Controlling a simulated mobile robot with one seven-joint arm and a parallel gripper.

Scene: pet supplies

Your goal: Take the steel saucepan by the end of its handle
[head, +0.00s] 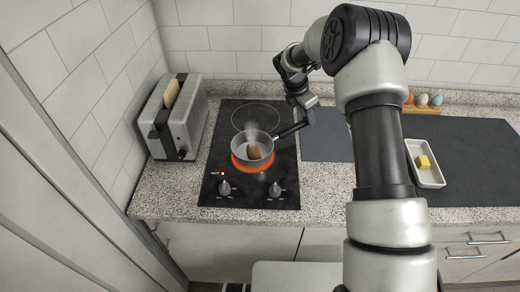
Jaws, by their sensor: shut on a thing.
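The steel saucepan (238,155) stands on the front burner (265,166) of the black cooktop, and the burner glows orange. Something brown (254,152) lies in the pan, with steam above it. Its dark handle (288,130) points right and up to the far end near my gripper (306,121). My gripper is shut on the end of the handle. The fingertips are small in this view, so their exact contact is hard to see.
A toaster (190,120) with bread stands left of the cooktop. Two control knobs (225,188) sit at its front. A dark mat (326,140) lies right of it. A white dish (432,178) with a yellow block and an egg holder (424,109) are further right.

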